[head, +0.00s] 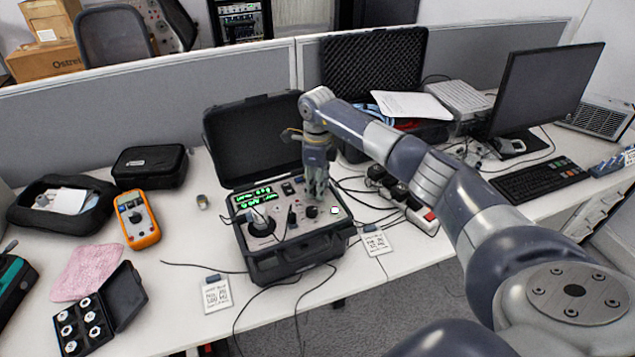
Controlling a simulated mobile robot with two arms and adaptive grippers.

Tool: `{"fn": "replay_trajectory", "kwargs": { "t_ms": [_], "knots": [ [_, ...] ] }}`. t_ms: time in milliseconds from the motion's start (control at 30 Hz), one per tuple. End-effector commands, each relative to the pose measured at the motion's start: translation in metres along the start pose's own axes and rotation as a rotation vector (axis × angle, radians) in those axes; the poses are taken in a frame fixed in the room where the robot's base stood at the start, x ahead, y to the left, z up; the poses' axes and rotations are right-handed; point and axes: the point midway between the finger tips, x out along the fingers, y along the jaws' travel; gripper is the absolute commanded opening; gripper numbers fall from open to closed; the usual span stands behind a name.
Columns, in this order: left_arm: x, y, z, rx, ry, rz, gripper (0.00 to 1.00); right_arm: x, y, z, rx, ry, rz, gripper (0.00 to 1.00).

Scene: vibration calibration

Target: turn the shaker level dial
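The shaker is a black case standing open on the white desk in the head view, its lid raised at the back. Its control panel (284,234) has green displays, a round shaker mount (261,224) at the left and several small knobs. A small dark dial (311,211) sits on the right part of the panel. My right gripper (317,195) points down just above this dial. I cannot tell whether its fingers touch the dial or how far apart they are. My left gripper is not in view.
The raised lid (252,135) stands behind the panel, left of my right arm. Cables run around the case. A power strip (420,217) lies right.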

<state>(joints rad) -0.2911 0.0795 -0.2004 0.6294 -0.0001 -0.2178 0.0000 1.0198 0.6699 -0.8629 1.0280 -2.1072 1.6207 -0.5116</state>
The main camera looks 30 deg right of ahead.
Motion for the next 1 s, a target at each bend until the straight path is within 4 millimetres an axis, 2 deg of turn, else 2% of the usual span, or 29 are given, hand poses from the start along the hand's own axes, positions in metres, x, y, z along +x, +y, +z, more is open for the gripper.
{"fn": "replay_trajectory", "kwargs": {
  "t_ms": [133, 267, 667, 1000],
  "knots": [
    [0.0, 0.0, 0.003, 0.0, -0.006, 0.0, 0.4, 0.0, 0.0, 0.0, 0.0, 0.0, 0.0, 0.3],
    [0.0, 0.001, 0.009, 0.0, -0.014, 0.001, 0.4, 0.0, 0.0, 0.0, 0.0, 0.0, 0.0, 0.01],
    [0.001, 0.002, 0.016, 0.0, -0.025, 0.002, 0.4, 0.0, 0.0, 0.0, 0.039, 0.001, 0.0, 0.0],
    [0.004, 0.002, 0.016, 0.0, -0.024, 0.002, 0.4, -0.001, -0.001, 0.0, 0.263, 0.0, -0.001, 0.0]
  ]
}}
